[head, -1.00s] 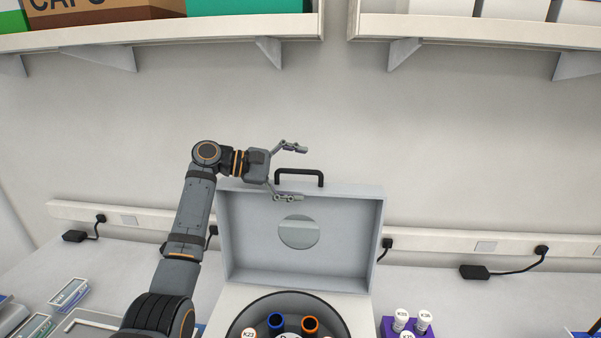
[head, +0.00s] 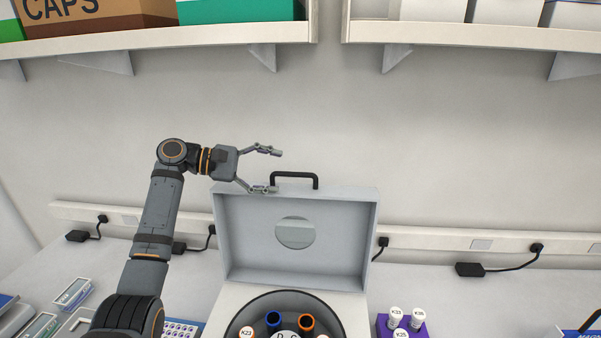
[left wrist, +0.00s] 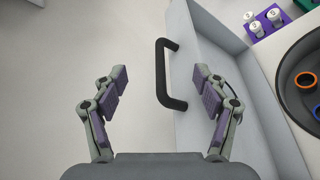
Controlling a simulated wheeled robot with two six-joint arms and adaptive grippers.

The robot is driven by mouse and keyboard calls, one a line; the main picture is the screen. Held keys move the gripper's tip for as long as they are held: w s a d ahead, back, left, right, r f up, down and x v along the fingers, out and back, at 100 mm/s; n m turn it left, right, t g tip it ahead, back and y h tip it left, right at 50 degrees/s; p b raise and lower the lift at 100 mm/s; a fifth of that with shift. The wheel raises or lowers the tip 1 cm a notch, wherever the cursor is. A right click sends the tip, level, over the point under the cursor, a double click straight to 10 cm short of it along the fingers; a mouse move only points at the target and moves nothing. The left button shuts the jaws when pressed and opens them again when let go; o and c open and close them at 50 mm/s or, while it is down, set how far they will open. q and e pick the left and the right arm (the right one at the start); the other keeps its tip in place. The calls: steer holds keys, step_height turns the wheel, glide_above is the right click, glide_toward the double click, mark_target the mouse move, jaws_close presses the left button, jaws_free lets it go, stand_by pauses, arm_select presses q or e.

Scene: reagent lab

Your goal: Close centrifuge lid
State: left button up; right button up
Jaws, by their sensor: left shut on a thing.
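The centrifuge lid (head: 252,232) stands upright and open behind the rotor bowl (head: 246,312). It is a light grey box with a round window (head: 295,233) and a black handle (head: 294,174) on its top edge. My left gripper (head: 276,171) is just left of the handle, fingers spread wide, the lower finger close to the lid's top edge. In the left wrist view the handle (left wrist: 161,75) shows between the parted fingers (left wrist: 160,88), nearer the right finger, with visible gaps on both sides. I cannot tell whether the lower finger touches the lid. My right gripper is out of view.
Capped tubes stand in a purple rack (head: 420,326) right of the centrifuge. A black power adapter (head: 470,269) lies further right. A shelf (head: 230,33) with boxes hangs above. The wall space above the handle is clear.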

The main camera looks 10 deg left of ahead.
arm_select(q)
steer(key=a, duration=0.4)
steer(key=shift+s+a+r+p, duration=0.1)
steer(key=shift+s+a+p, duration=0.1)
steer(key=shift+p, duration=0.1)
steer(key=c, duration=0.6)
steer(key=shift+a, duration=0.1)
steer(key=shift+s+r, duration=0.15)
steer(key=shift+s, duration=0.1)
steer(key=shift+s+a, duration=0.2)
steer(key=shift+a, duration=0.3)
steer(key=shift+w+d+p, duration=0.1)
steer(key=shift+p, duration=0.55)
steer(key=shift+d, duration=0.1)
steer(key=v, duration=1.2)
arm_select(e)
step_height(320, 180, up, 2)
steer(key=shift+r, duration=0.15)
